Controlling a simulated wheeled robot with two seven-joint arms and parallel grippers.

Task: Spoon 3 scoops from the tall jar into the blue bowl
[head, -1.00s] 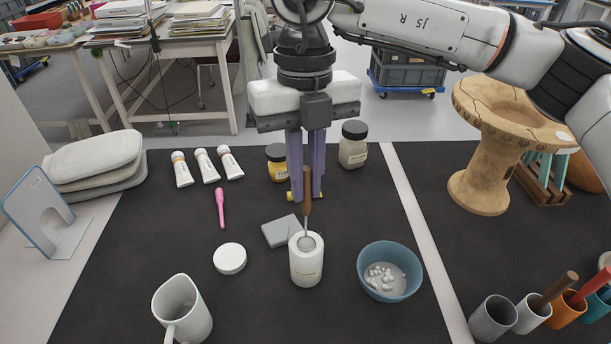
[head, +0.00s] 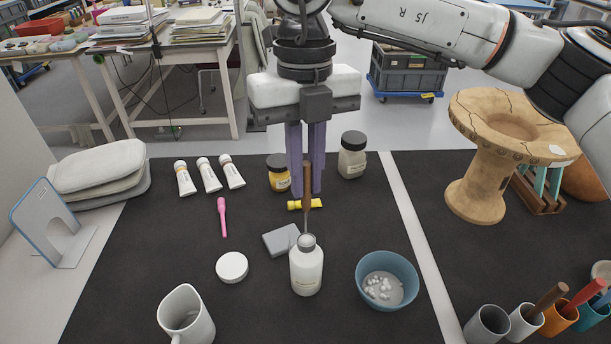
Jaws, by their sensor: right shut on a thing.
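The tall white jar (head: 306,272) stands upright at the middle front of the dark mat. My right gripper (head: 306,192) is above and behind it, shut on the brown handle of a spoon (head: 307,212). The spoon hangs upright, and its grey round head is at the jar's mouth. I cannot tell whether the head is inside or just above the rim, or whether it carries anything. The blue bowl (head: 407,268) stands right of the jar and holds several small white lumps. My left gripper is not in view.
A white round lid (head: 232,267) and a grey block (head: 281,240) lie left of the jar; a white mug (head: 186,318) is in front. The mat between jar and bowl is clear.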

